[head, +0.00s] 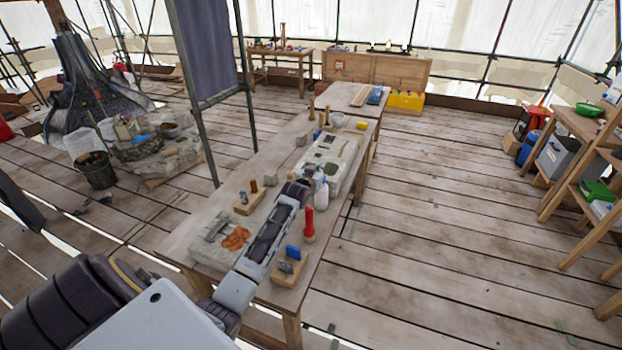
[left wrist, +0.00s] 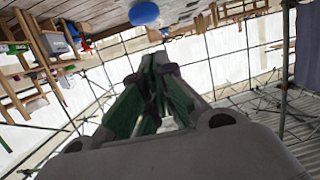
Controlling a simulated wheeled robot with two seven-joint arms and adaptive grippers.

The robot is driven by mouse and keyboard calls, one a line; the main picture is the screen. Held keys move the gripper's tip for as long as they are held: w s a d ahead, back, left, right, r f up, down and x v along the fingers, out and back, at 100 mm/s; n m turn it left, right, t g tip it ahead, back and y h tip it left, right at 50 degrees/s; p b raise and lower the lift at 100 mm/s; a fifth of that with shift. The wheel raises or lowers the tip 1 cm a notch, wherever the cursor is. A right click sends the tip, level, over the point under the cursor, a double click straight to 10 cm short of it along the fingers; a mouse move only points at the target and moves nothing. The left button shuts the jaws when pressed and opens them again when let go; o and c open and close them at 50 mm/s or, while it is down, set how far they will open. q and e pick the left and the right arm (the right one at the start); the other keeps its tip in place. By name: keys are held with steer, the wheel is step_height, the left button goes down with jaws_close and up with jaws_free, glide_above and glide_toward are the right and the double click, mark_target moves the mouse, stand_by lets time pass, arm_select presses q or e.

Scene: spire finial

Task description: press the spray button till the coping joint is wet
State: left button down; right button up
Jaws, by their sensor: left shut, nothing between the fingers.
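My left arm reaches from the lower left across the workbench in the head view. My left gripper (head: 306,176) is at its far end, partly hidden by my wrist, close to a white bottle (head: 321,195). I cannot tell if they touch, and the bottle's spray button is too small to make out. In the left wrist view the left gripper (left wrist: 160,62) is shut and empty, its green-lined fingers together. A pale stone block (head: 345,155) with dark and green patches lies just beyond the gripper. I cannot tell whether its joint is wet. My right gripper is out of view.
A red bottle (head: 309,224) and a wooden block with a blue item (head: 292,252) stand near the bench's front right. A stone with an orange patch (head: 236,238) lies left of my forearm. The plank floor (head: 440,240) to the right is clear.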

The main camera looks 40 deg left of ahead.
arm_select(q)
steer(key=b+v, duration=0.1)
steer(key=v, duration=0.7)
steer(key=shift+s, duration=0.2)
steer(key=shift+d, duration=0.1)
stand_by(0.8)
